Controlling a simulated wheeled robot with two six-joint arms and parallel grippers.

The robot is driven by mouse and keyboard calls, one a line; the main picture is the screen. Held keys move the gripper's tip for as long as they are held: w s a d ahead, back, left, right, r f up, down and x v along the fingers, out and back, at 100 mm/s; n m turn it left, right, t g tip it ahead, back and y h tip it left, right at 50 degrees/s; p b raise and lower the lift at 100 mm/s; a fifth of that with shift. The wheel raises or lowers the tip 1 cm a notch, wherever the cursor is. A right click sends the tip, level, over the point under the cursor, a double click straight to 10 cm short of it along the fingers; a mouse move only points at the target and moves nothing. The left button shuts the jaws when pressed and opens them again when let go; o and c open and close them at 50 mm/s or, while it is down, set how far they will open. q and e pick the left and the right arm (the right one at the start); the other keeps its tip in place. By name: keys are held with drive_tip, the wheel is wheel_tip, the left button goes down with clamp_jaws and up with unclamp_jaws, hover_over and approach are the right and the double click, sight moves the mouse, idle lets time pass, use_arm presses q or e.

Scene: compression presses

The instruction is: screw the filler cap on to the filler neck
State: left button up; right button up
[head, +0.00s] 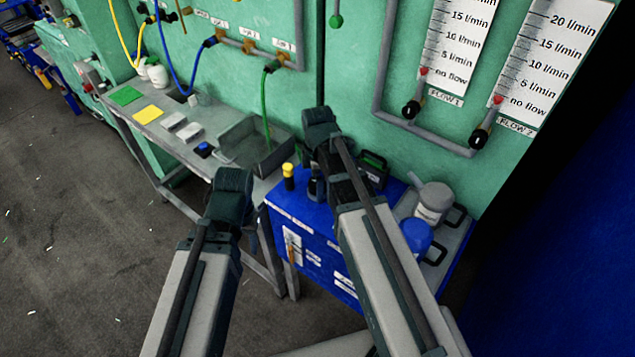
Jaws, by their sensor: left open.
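A small dark blue round piece (204,149), which looks like the filler cap, lies on the grey bench left of a grey tray. A dark upright fitting (316,184) on top of the blue cabinet (290,212) may be the filler neck; my right arm partly covers it. My left gripper (232,200) is in front of the bench, left of the blue cabinet, and is open; it appears empty. My right arm reaches over the blue cabinet, its wrist (321,130) near the green wall; its fingertips cannot be made out.
The bench (165,140) also holds green and yellow cloths, pale blocks and a deep grey tray (262,152). A yellow-topped fitting (288,175) stands on the cabinet. Right of it are a grey can (433,203) and a blue container (416,235). The floor at left is mostly clear.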

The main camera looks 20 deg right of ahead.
drive_tip(key=shift+r, duration=0.15)
wheel_tip(320, 180, up, 14)
drive_tip(key=p, duration=1.3)
drive_tip(key=shift+f+p, duration=0.25)
drive_tip(key=shift+p, duration=0.15)
drive_tip(key=s+a+f+m+b, duration=0.3)
drive_tip(key=s+a+m, duration=0.2)
drive_tip(key=s+m, duration=0.1)
drive_tip(key=s+a+f+m+h+b, duration=0.1)
drive_tip(key=s+a+f+m+b, duration=0.2)
drive_tip(key=s+a+m, duration=0.2)
drive_tip(key=s+m, duration=0.1)
drive_tip(key=s, duration=0.2)
drive_tip(key=shift+s+a+f+m+b, duration=0.15)
drive_tip(key=shift+a+f+m+b, duration=0.1)
drive_tip(key=shift+f+m+b, duration=0.15)
drive_tip(key=shift+c, duration=0.2)
